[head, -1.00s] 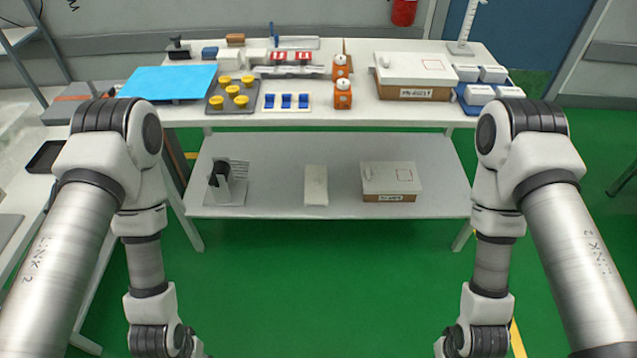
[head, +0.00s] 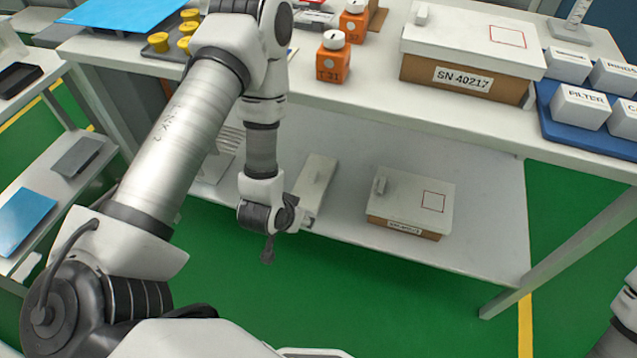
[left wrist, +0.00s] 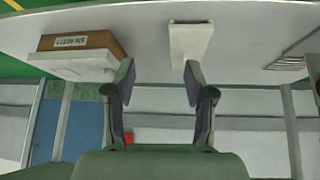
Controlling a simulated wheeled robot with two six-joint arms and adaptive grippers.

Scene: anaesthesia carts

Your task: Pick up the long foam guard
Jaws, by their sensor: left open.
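The long foam guard looks like a pale, off-white long block (head: 318,178) lying on the lower shelf, left of a lidded box. Its near end is partly covered by my left gripper (head: 304,222). In the left wrist view the pale block (left wrist: 190,42) lies ahead of the fingertips, in line with the right-hand finger. My left gripper (left wrist: 160,78) is open with nothing between its fingers. It is at the shelf's front edge, and I cannot tell whether it touches the block. My right gripper is not in view.
A lidded box (head: 410,202) sits on the lower shelf (head: 480,220) to the right, also in the left wrist view (left wrist: 75,52). The upper tabletop (head: 370,95) overhangs, with orange blocks (head: 333,62) and a large labelled box (head: 465,70). Green floor lies clear in front.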

